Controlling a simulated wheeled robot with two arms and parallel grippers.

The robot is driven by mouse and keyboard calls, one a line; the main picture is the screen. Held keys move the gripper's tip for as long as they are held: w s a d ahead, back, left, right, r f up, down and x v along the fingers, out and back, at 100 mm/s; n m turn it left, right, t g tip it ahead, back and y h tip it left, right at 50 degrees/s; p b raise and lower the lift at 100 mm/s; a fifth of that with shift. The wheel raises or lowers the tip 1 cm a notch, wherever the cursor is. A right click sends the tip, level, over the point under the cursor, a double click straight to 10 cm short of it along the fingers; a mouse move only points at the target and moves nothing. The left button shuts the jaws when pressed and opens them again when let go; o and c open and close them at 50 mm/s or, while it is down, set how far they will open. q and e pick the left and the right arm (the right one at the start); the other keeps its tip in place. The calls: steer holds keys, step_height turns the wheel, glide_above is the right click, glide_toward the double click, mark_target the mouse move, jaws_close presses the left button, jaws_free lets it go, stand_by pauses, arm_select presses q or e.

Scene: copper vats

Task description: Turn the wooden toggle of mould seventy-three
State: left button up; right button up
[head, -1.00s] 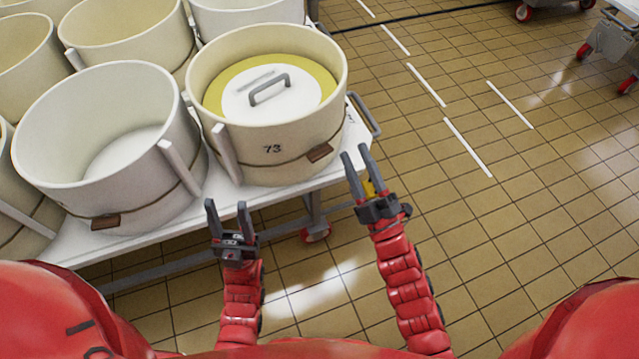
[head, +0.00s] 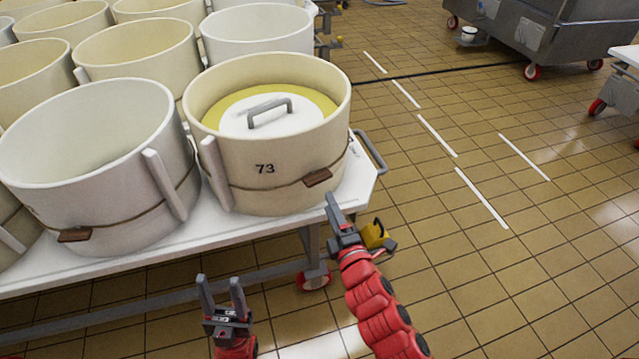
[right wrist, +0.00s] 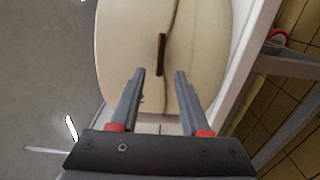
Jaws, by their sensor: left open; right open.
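Mould 73 (head: 240,168) is a cream round mould with a cord round its lower wall and a white lid with a grey handle inside. Its brown wooden toggle (head: 317,178) sits on the cord at the front right. In the right wrist view the toggle (right wrist: 161,54) shows upright, beyond and between the fingers. My right gripper (head: 331,208) is open and empty, just below the toggle and apart from it; it also shows in the right wrist view (right wrist: 158,75). My left gripper (head: 220,281) is open and empty, low in front of the table.
The white wheeled table (head: 210,228) holds several moulds. A white mould (head: 90,150) with its own toggle (head: 75,235) stands at the left. A table handle (head: 371,152) juts out at the right corner.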

mark_target(319, 182)
steer(key=x, duration=0.9)
steer(key=shift+b, duration=0.3)
steer(key=shift+f, duration=0.1)
jaws_close()
